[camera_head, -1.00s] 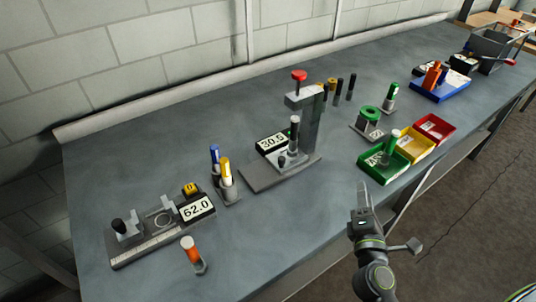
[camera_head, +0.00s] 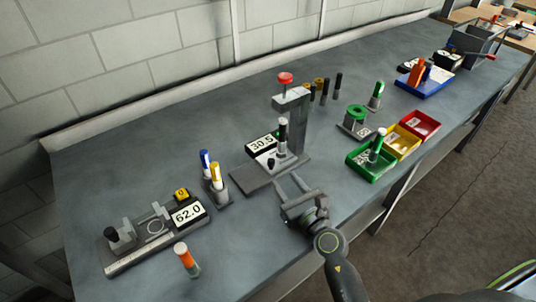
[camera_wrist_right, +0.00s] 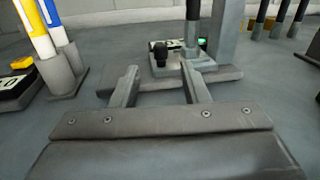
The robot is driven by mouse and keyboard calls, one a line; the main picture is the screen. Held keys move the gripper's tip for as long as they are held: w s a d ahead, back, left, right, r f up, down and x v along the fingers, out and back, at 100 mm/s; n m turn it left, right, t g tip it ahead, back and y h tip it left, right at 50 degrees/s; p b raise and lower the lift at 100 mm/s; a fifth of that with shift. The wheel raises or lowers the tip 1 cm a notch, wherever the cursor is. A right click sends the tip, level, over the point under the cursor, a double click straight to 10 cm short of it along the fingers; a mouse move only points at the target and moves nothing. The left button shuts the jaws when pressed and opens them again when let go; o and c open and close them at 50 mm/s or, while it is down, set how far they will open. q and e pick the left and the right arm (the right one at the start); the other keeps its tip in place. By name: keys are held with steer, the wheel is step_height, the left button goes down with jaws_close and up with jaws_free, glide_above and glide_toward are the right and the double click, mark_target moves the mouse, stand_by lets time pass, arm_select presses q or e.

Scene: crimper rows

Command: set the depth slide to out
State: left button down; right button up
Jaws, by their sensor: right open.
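The depth slide shows as a small dark knob (camera_head: 271,163) on a light block at the foot of the grey press (camera_head: 292,115). A black-topped cylinder (camera_head: 282,134) stands upright behind it, below the press head with its red button. A display reading 30.5 (camera_head: 262,144) lies beside it. My right gripper (camera_head: 291,182) is open and empty, just in front of the press base. In the right wrist view its fingers (camera_wrist_right: 159,72) point at the base, with the knob (camera_wrist_right: 160,52) straight ahead between them, apart from them. My left gripper is not in view.
Green (camera_head: 370,170), yellow and red bins stand to the right. The table front between is mostly clear.

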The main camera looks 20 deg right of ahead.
mark_target(273, 164)
steer(key=w, duration=0.3)
steer(key=w+a, duration=0.1)
steer(key=w, duration=0.3)
steer(key=w+a, duration=0.1)
steer(key=w, duration=0.3)
jaws_close()
